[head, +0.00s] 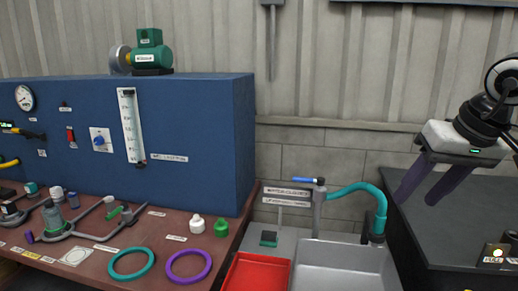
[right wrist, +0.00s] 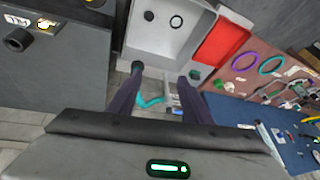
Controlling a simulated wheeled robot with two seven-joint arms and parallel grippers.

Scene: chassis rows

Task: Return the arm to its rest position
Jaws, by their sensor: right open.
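My right arm comes in from the right edge of the head view. Its right gripper (head: 419,203) has a white body and two dark purple fingers that point down and to the left. The fingers are spread apart with nothing between them, above the dark counter at the right. In the right wrist view the two fingertips (right wrist: 166,72) also stand wide apart and empty, with the sink and tap beyond them. My left gripper and left arm are not in view.
A grey sink (head: 345,262) with a teal tap hose (head: 365,190) lies left of the gripper. A red tray (head: 262,272) is beside it. The dark counter (head: 445,225) bears a small labelled box (head: 494,254). A blue panel (head: 205,125) stands behind the cluttered bench (head: 130,235).

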